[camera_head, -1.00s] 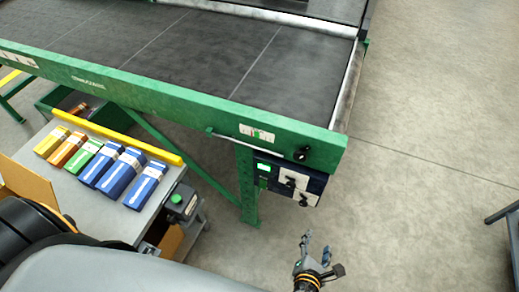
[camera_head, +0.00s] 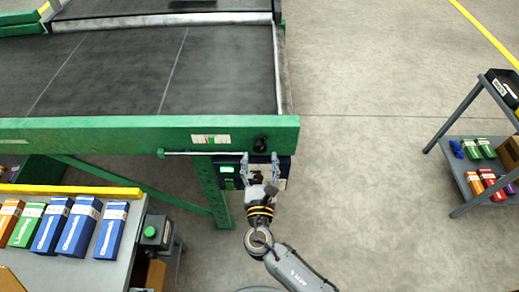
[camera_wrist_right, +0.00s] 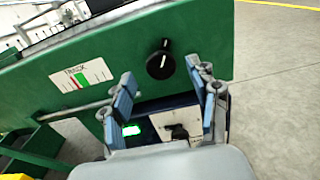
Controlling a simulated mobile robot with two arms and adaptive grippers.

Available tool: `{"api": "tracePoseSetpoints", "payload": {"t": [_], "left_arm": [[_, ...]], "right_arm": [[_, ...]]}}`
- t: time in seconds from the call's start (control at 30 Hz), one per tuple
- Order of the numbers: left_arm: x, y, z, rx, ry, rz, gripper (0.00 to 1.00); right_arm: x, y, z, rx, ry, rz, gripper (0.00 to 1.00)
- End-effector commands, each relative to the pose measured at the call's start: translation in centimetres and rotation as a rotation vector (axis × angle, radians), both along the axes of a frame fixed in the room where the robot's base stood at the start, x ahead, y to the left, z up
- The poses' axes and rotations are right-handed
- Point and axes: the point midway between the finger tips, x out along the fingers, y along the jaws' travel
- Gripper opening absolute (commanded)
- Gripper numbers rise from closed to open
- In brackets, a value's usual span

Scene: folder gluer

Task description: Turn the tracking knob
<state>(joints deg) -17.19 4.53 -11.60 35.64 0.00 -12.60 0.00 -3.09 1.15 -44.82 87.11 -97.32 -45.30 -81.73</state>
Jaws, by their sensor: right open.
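The tracking knob (camera_wrist_right: 160,62) is a round black knob with a white mark, on the green side rail of the conveyor. It stands beside a gauge labelled TRACK (camera_wrist_right: 80,75) in the right wrist view. In the head view the knob (camera_head: 260,144) shows near the rail's right end. My right gripper (camera_head: 260,156) is open and empty, its fingertips just below the knob. In the right wrist view the two blue-padded fingers (camera_wrist_right: 163,92) are spread, with the knob beyond and above them, apart from both. My left gripper is not in view.
A control box (camera_head: 228,172) with a lit green display hangs under the rail, partly hidden by my gripper. A table (camera_head: 75,272) with several cartons stands at the left. A shelf cart (camera_head: 459,182) stands at the right. Open floor lies between.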

Motion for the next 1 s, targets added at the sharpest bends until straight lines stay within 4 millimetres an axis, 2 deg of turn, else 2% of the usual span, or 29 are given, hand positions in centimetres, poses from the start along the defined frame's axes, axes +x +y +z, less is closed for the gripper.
{"api": "tracePoseSetpoints", "payload": {"t": [0.1, 0.2, 0.57, 0.6, 0.83, 0.87, 1.0], "left_arm": [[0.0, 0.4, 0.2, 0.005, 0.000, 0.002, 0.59], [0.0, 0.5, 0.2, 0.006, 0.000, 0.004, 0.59], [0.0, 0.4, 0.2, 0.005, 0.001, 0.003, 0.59], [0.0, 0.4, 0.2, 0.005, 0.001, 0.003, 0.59], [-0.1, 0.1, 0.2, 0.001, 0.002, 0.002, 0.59], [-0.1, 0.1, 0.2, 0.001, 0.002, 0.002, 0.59], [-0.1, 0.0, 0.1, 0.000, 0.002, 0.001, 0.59]], "right_arm": [[1.8, 0.1, 0.1, 0.000, 0.000, 0.001, 0.60], [2.7, 0.0, 0.0, 0.001, 0.000, 0.000, 0.60], [3.3, 0.0, 0.0, 0.002, 0.001, 0.001, 0.60], [3.3, 0.0, 0.0, 0.002, 0.002, 0.001, 0.58], [3.3, 0.0, 0.0, 0.002, 0.001, 0.001, 0.11], [3.3, 0.0, 0.0, 0.002, 0.001, 0.001, 0.07], [3.3, 0.0, -0.1, 0.005, 0.001, 0.001, 0.07]]}}
